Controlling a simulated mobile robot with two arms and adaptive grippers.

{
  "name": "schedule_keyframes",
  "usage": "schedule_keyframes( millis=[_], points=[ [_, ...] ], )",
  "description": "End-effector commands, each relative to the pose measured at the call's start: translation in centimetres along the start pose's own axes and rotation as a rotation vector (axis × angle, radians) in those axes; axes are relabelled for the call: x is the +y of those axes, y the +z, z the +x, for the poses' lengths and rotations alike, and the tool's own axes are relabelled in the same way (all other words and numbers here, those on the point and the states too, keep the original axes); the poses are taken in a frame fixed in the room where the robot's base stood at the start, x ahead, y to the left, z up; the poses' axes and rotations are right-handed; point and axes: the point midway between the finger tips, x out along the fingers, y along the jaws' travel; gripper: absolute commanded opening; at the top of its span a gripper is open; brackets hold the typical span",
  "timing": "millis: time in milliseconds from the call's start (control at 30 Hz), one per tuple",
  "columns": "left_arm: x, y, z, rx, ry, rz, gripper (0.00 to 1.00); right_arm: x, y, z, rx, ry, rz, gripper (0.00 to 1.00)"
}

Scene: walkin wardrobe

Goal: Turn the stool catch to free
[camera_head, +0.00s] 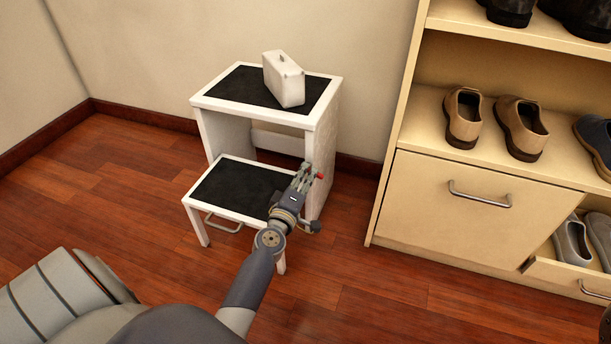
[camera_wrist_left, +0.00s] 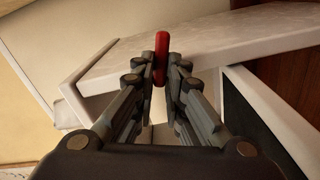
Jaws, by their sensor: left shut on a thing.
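The white step stool (camera_head: 324,128) stands against the wall, with black pads on its top and lower step. Its catch has a red handle (camera_head: 320,175) on the stool's right side post. My left gripper (camera_head: 307,172) reaches up to that post. In the left wrist view the red catch handle (camera_wrist_left: 161,58) stands between the fingertips of my left gripper (camera_wrist_left: 166,66), which are shut on it. The handle sticks out past the fingertips, close to the stool's white frame (camera_wrist_left: 205,45). The catch's base and any markings are hidden by the fingers. My right gripper is not in view.
A white case (camera_head: 284,80) sits on the stool's top pad. A metal bar handle (camera_head: 222,224) hangs under the lower step's front. A cream shoe cabinet (camera_head: 420,195) with shoes and a partly open lower compartment stands at right. Wooden floor (camera_head: 345,265) between is clear.

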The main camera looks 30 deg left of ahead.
Motion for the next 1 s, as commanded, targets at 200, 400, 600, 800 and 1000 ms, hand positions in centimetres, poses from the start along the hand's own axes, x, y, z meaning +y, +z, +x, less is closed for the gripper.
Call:
schedule_keyframes(
  millis=[200,400,600,800,1000],
  points=[
    [0.03,-0.03,-0.01,0.000,-0.001,-0.080,0.00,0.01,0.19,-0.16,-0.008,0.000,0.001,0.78],
    [0.03,-0.04,-0.01,0.000,-0.001,-0.109,0.00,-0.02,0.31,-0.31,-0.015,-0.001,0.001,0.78],
    [0.02,-0.05,-0.02,0.001,-0.001,-0.112,0.00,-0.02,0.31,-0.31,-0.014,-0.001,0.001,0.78],
    [0.01,-0.05,-0.02,0.001,-0.001,-0.112,0.14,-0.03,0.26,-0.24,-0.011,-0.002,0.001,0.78],
    [0.02,-0.04,-0.01,0.001,-0.001,-0.112,0.32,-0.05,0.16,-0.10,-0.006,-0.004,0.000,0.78]
  ],
)
